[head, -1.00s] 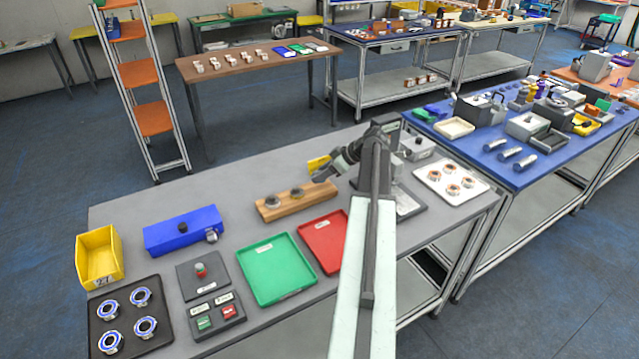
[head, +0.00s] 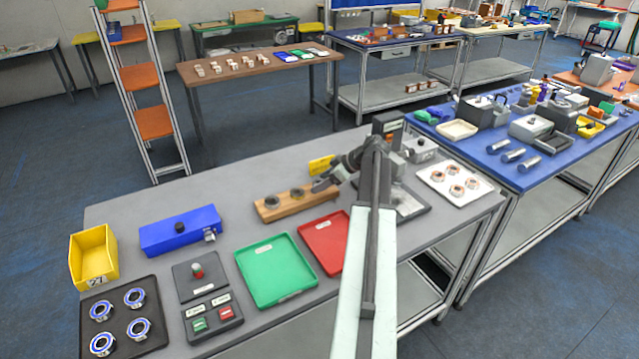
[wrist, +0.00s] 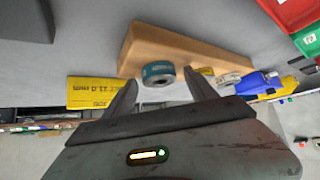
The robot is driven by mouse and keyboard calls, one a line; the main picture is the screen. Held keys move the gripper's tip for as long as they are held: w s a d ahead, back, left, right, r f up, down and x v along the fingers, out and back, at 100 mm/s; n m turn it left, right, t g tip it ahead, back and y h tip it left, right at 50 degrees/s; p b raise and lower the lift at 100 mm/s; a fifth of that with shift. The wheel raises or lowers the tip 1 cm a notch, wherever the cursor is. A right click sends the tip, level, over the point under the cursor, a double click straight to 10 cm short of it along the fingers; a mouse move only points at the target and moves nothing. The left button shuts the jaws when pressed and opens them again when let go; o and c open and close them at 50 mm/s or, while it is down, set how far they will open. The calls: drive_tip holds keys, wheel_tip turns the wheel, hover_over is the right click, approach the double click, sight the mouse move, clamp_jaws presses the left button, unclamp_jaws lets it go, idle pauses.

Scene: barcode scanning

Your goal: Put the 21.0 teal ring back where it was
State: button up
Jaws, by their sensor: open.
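The teal ring (wrist: 158,72) sits on the wooden block (wrist: 190,50), close in front of my gripper (wrist: 160,84) in the wrist view. My gripper is open, with one finger to each side of the ring; I cannot tell whether they touch it.
A yellow label plate (head: 320,165) stands behind the block. A red tray (head: 325,245) and green tray (head: 275,270) lie in front. A blue box (head: 180,230) is left. A grey fixture (head: 405,203) is right.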

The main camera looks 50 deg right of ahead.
drive_tip(key=p+v, duration=0.8)
drive_tip(key=v, duration=0.4)
drive_tip(key=shift+r, duration=0.1)
drive_tip(key=shift+s, duration=0.2)
